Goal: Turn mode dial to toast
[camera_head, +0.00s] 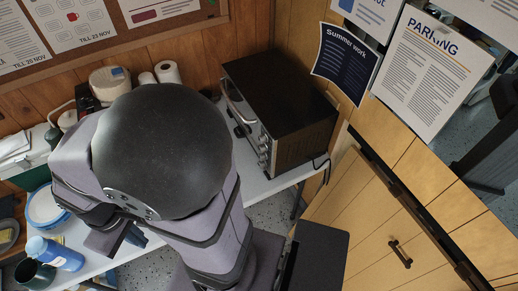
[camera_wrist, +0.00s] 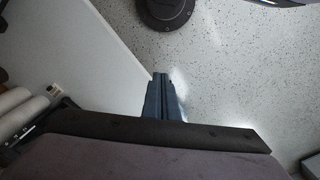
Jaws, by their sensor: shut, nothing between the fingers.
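The toaster oven (camera_head: 290,105) stands at the right end of the white table in the head view, with a black top and a steel front facing left. A column of small dials (camera_head: 264,150) runs down the near end of its front. I cannot tell which is the mode dial, and their markings and settings are too small to read. My gripper (camera_wrist: 160,78) is shut and empty in the wrist view, over the table edge and floor. In the head view my arm hides part of the table, and the gripper is well left of the oven. The wrist view does not show the oven.
The white table (camera_head: 262,186) has paper rolls (camera_head: 168,72) at the back. A blue bottle (camera_head: 62,254), a dark mug (camera_head: 35,275) and a white-and-blue container (camera_head: 45,208) stand at the left. A cable hangs near the oven's right side. Speckled floor (camera_wrist: 235,75) lies beyond the table edge.

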